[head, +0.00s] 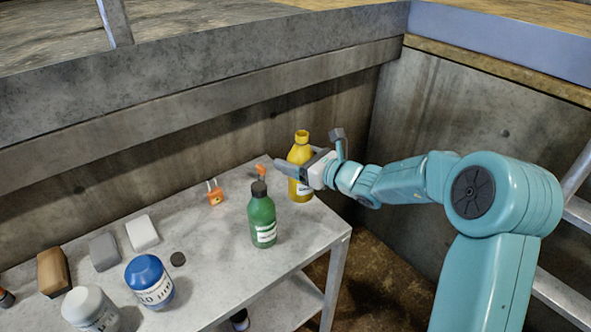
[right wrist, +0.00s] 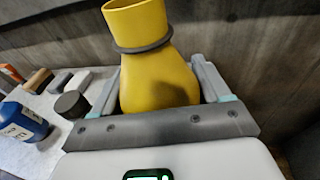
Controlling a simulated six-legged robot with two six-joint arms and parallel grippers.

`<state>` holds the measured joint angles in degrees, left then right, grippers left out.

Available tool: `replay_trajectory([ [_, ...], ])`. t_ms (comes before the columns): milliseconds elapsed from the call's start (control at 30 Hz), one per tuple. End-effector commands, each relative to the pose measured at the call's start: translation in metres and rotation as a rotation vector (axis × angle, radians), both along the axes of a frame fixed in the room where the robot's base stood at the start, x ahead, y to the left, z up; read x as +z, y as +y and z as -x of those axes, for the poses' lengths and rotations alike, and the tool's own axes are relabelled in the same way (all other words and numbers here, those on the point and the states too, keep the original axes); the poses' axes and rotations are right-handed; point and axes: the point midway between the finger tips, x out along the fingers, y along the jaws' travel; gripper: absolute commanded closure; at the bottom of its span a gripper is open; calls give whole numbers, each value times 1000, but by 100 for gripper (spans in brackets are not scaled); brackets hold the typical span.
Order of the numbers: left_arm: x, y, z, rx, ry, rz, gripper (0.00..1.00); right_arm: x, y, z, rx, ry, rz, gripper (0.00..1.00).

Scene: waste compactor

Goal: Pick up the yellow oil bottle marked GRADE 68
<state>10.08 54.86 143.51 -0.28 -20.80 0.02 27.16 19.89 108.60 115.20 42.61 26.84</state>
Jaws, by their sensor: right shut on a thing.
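The yellow bottle (head: 300,150) stands upright near the back right corner of the grey table. My right gripper (head: 292,170) is shut on it, with the fingers around its body below the neck. In the right wrist view the yellow bottle (right wrist: 155,75) sits between the two fingers of the right gripper (right wrist: 160,90), its neck open at the top with a dark ring around it. A white label shows low on the bottle, but its print is too small to read. My left gripper is not in view.
A green bottle (head: 262,218) stands close in front on the table (head: 215,250). Concrete walls (head: 440,110) stand behind and right.

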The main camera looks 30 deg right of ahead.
Motion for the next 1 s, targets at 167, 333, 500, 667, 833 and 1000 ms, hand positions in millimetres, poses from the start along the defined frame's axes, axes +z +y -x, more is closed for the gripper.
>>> replay_trajectory([
  [167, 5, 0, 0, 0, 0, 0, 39, 29, 0, 0, 0, -5, 1, 77],
  [333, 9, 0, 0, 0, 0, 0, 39, 52, 0, 0, 0, -5, 1, 77],
  [500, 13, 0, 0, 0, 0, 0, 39, 71, 0, 0, 1, -4, 1, 77],
  [667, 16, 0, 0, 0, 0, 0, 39, 86, 0, 0, 0, -5, 0, 77],
  [833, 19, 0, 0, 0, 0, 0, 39, 98, 0, 0, 0, -3, 0, 77],
  [1000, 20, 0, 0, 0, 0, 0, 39, 106, 0, 0, 1, -4, 0, 77],
])
